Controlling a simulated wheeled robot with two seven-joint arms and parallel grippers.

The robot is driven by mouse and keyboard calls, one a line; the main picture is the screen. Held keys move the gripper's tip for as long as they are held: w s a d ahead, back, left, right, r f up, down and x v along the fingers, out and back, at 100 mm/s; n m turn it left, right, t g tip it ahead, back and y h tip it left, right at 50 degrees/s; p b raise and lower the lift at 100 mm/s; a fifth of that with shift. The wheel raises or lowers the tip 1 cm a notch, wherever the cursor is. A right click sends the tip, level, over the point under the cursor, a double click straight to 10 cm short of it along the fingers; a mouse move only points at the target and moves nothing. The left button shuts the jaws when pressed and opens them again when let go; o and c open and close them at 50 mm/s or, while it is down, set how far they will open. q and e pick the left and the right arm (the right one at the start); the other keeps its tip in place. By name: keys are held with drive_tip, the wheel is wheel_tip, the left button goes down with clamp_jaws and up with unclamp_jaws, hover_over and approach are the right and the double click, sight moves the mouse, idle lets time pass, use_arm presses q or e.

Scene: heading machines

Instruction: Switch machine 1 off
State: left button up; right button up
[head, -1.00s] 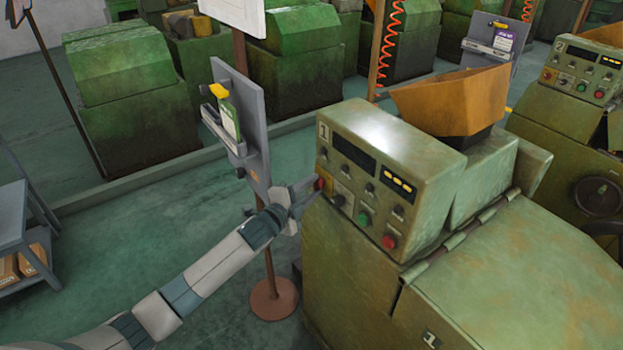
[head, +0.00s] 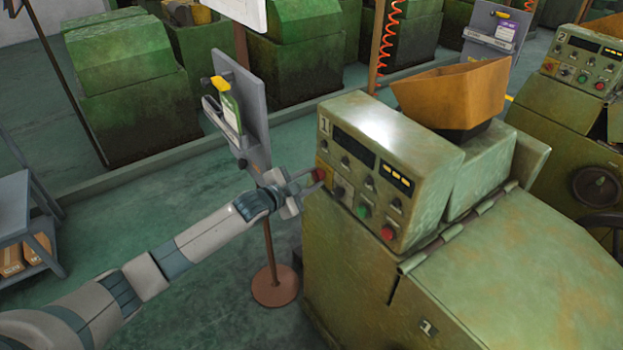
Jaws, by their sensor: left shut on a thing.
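Machine 1 (head: 335,240) is the green machine in front, marked with a 1. Its sloped control panel (head: 347,172) has dark displays, small knobs, a green button (head: 363,211) and a red button (head: 387,232). At the panel's left edge is a red knob (head: 319,174) on a yellow plate. My left gripper (head: 315,180) reaches in from the left and is shut on this red knob, with its fingers at the knob's sides. The fingers partly hide the knob, and its turn position cannot be read. My right gripper is not in view.
A stand with a grey board (head: 240,115) rises close behind my left arm, on a round brown base (head: 275,287). An orange hopper (head: 450,95) tops machine 1. Machine 2 (head: 560,110) stands at right. A grey shelf (head: 14,205) is at left, with open floor between.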

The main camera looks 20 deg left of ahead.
use_arm(q)
drive_tip(key=o, duration=1)
drive_tip(key=shift+o, duration=0.2)
drive_tip(key=shift+s, duration=0.1)
drive_tip(key=shift+b+v, duration=0.45)
drive_tip(key=shift+v, duration=0.35)
drive_tip(key=b+v, duration=0.5)
drive_tip(key=v, duration=1)
drive_tip(key=shift+s+a+b, duration=0.2)
drive_tip(key=shift+s+b, duration=0.1)
drive_tip(key=shift+r, duration=0.1)
